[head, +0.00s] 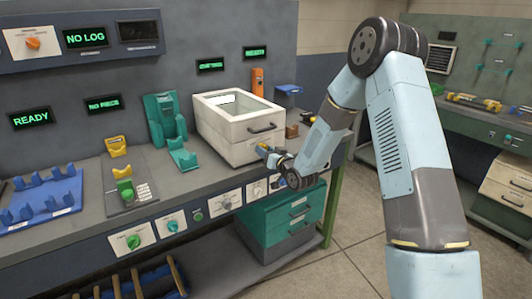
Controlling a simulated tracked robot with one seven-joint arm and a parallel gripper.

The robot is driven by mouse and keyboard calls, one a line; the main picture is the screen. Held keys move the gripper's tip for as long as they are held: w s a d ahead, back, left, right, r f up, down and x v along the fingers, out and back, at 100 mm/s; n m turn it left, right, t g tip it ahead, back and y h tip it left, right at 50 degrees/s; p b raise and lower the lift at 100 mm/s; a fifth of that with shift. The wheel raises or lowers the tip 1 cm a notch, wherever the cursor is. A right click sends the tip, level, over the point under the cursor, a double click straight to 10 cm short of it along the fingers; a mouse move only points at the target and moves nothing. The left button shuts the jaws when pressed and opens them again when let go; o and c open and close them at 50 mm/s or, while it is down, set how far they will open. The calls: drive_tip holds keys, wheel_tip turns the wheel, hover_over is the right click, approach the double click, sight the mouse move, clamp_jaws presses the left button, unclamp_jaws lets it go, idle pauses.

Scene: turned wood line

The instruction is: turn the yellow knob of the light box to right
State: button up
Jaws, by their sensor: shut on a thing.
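A white box with a pale open or clear top (216,129) stands on the bench and looks like the light box. It has a dark handle on its front. My gripper (266,152) is at the lower front of this box, at the bench's front edge. It is shut on a small yellowish part between its fingertips, which looks like the yellow knob. The fingers and wrist cover most of that part, so which way it points cannot be seen.
A front panel under the bench carries a green knob (133,241), a teal knob (172,226) and a grey knob (225,203). A teal stand (165,118) is left of the box. A teal drawer unit (287,222) stands below. Open floor lies to the right.

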drive_tip(key=shift+w+d+f+m, duration=0.1)
drive_tip(key=shift+m, duration=2)
drive_tip(key=shift+d+f+m, duration=0.1)
drive_tip(key=shift+m, duration=2.5)
drive_tip(key=o, duration=1.1)
drive_tip(key=shift+r, duration=0.1)
drive_tip(key=shift+c, duration=0.2)
drive_tip(key=v, duration=1.3)
drive_tip(key=shift+s+d, duration=0.2)
drive_tip(key=shift+s, duration=0.1)
